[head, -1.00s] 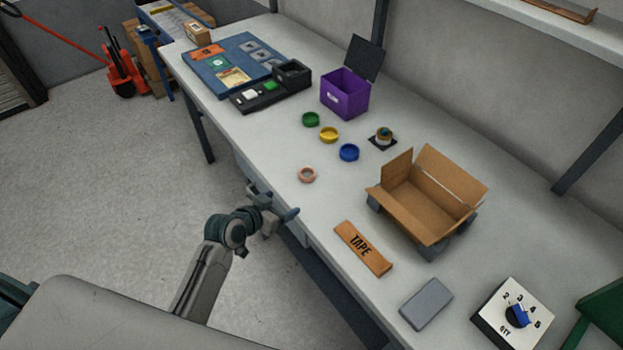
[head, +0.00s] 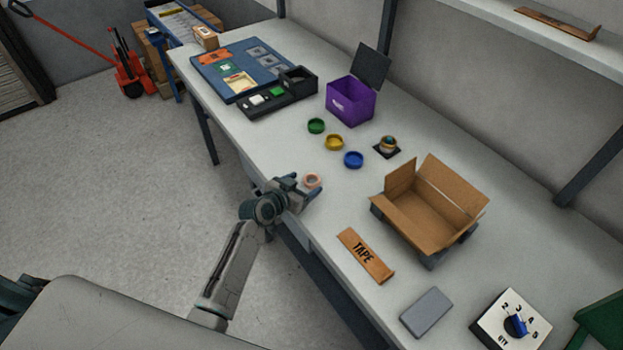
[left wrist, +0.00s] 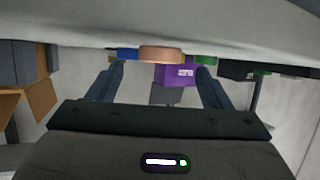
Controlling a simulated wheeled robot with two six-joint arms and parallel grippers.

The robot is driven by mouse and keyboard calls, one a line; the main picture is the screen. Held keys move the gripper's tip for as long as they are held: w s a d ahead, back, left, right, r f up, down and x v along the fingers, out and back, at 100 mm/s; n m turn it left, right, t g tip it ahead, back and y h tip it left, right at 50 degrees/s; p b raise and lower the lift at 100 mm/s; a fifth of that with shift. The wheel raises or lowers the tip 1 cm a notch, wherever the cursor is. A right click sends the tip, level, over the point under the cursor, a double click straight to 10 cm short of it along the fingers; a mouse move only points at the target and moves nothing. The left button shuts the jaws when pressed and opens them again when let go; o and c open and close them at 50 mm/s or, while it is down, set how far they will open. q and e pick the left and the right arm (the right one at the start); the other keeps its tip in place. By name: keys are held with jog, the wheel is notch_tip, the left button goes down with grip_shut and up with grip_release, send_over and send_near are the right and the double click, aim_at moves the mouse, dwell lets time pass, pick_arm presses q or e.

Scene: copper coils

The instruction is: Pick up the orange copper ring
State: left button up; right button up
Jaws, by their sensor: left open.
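The orange copper ring (head: 312,181) lies on the table near its front edge. My left gripper (head: 306,188) is open and right beside the ring, on its near side. In the left wrist view the ring (left wrist: 161,54) shows ahead, between the two spread fingers (left wrist: 160,85), with the picture upside down. I see nothing held between the fingers. In the head view the gripper's fingertips are close to the ring, and I cannot tell whether they touch it. My right gripper is not in view.
Green (head: 317,126), yellow (head: 334,142) and blue (head: 353,159) rings lie behind the copper ring. A purple box (head: 350,104) stands farther back. An open cardboard box (head: 412,220) stands to the right. A TAPE strip (head: 366,256) lies along the front edge.

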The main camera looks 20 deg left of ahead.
aim_at(315, 177)
pick_arm(q)
jog(key=shift+p+x, duration=0.45)
jog(key=shift+x, duration=1.5)
jog(key=shift+s+r, duration=0.1)
jog(key=c, duration=1.2)
